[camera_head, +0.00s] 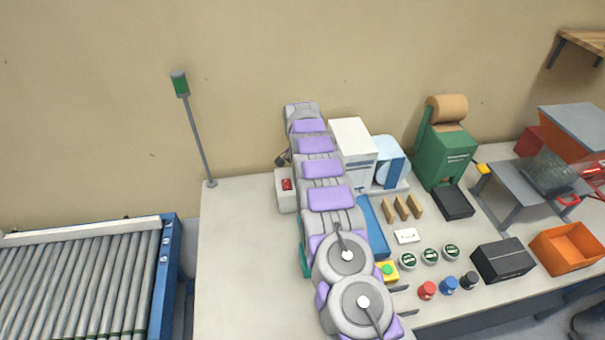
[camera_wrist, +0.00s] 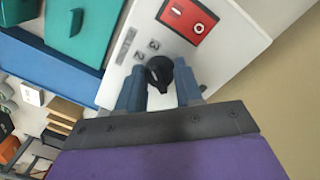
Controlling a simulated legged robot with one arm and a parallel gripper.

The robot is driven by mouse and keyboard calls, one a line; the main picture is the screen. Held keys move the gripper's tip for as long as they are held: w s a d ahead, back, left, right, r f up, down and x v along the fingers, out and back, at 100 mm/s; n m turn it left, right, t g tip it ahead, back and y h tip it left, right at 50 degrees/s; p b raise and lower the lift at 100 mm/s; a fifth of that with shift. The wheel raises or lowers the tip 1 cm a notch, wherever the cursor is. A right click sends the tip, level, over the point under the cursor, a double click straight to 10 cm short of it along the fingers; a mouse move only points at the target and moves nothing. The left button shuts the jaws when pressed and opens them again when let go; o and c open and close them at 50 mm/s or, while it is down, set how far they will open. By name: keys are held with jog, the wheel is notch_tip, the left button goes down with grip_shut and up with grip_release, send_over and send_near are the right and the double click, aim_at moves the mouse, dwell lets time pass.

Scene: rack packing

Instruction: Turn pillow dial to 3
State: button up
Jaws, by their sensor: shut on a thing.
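The pillow dial is a small black knob (camera_wrist: 159,73) on a white panel (camera_wrist: 215,50), seen in the wrist view. My gripper (camera_wrist: 160,82) has its two blue fingers on either side of the knob and is shut on it. I cannot tell which number the dial points to. A red plate with a switch (camera_wrist: 187,19) is on the same panel. In the head view a white housing with a red switch (camera_head: 286,203) shows left of my arm; my arm hides the dial and gripper there.
In the wrist view a teal box (camera_wrist: 85,30) and a blue base (camera_wrist: 45,62) adjoin the panel. In the head view a white machine (camera_head: 352,140) and a green paper dispenser (camera_head: 449,158) stand right of my arm. The table's left part (camera_head: 240,250) is clear.

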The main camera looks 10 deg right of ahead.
jog(key=shift+w+a+r+m, duration=0.1)
jog(key=shift+r+m, duration=0.05)
jog(key=shift+m, duration=0.55)
jog(key=o, duration=1)
jog(key=r, duration=0.5)
jog(key=r+p, duration=0.1)
jog(key=r, duration=0.2)
jog(key=shift+w+a+r, duration=0.15)
jog(key=shift+w+r, duration=0.1)
jog(key=shift+w, duration=0.05)
jog(key=r+p, duration=0.5)
jog(key=p, duration=0.2)
jog(key=r+p, duration=0.3)
jog(key=shift+w+a+r, duration=0.25)
jog(key=shift+w+r, duration=0.05)
